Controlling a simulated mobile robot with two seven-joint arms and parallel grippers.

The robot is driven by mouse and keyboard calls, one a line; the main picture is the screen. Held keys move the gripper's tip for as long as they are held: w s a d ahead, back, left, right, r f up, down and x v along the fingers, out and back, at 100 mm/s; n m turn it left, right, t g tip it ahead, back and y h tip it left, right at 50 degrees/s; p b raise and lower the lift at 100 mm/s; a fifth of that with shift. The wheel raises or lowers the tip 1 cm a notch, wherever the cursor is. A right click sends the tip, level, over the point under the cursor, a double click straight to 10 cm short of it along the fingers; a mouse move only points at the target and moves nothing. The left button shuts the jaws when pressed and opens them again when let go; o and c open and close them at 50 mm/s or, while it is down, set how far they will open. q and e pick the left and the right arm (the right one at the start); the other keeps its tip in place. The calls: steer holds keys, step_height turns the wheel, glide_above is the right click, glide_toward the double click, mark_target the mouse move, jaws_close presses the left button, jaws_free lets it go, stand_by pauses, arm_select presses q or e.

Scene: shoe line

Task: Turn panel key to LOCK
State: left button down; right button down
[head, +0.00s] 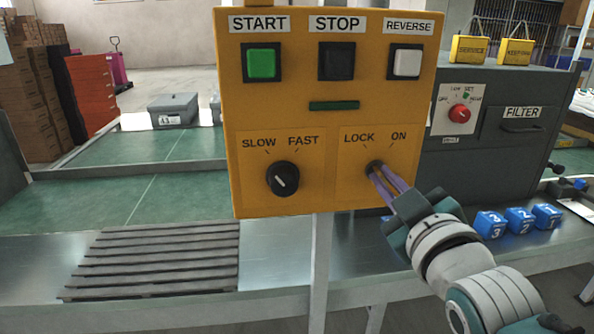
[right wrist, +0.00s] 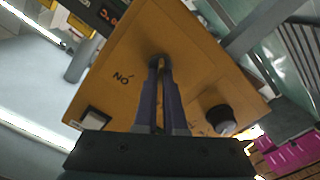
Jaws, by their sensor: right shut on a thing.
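The orange control panel (head: 325,120) faces me in the middle of the head view. Its key switch (head: 373,166) is at the lower right, under the words LOCK and ON. My right gripper (head: 379,174) reaches in from the lower right, its purple fingers shut on the key. In the right wrist view, the fingertips (right wrist: 159,66) meet at the key switch (right wrist: 158,59) on the panel (right wrist: 190,75), with the ON label beside them. The fingers hide most of the key, so I cannot tell which mark it points to. My left gripper is not in view.
A black SLOW/FAST knob (head: 283,179) is left of the key. Green START (head: 262,62), black STOP (head: 336,61) and white REVERSE (head: 407,63) buttons are above. A grey FILTER cabinet (head: 480,160) and blue numbered blocks (head: 519,220) stand at the right.

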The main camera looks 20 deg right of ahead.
steer(key=c, duration=1)
jaws_free()
steer(key=v, duration=1)
steer(key=shift+d+p, duration=0.1)
steer(key=shift+p, duration=0.2)
steer(key=s+a+m+g+y+p, duration=0.1)
steer(key=s+a+g+y+p, duration=0.2)
steer(key=s+g, duration=0.45)
steer(key=s+a+m+g+y+p, duration=0.1)
steer(key=s+a+g+y+p, duration=0.2)
steer(key=s+g, duration=0.45)
step_height(320, 180, up, 37)
steer(key=s+a+t+h+p, duration=0.1)
steer(key=s+p, duration=0.1)
steer(key=p, duration=3.6)
steer(key=shift+r, duration=0.25)
